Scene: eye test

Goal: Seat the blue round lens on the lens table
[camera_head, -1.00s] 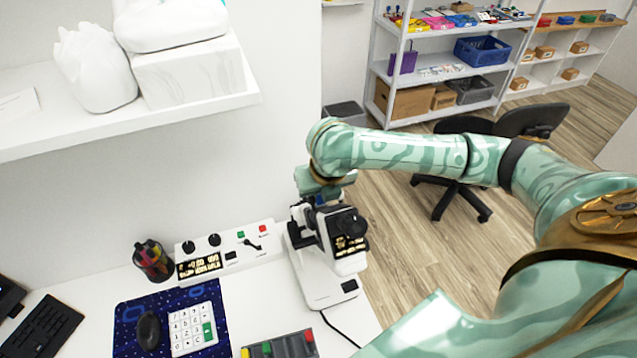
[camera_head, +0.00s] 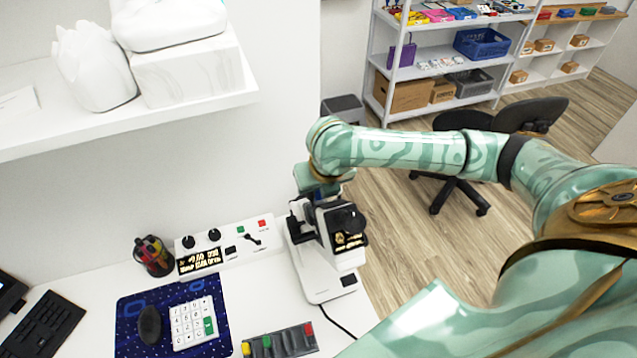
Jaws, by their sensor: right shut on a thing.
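A white instrument (camera_head: 328,283) with black parts and a black round knob stands on the white table. The lens table seems to be among the black parts at its upper left, but I cannot make it out clearly. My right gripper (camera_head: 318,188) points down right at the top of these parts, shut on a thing. That thing is almost wholly hidden by the gripper and the instrument; only a dark bluish bit shows, which fits the blue round lens. I cannot tell whether it touches the lens table. My left gripper is not in view.
A control box (camera_head: 222,252) with knobs and a pen cup (camera_head: 153,257) stand left of the instrument. A keypad (camera_head: 193,323) and a mouse (camera_head: 149,325) lie on a blue mat. A dark tray (camera_head: 283,342) is in front. A wall shelf (camera_head: 200,108) overhangs at upper left.

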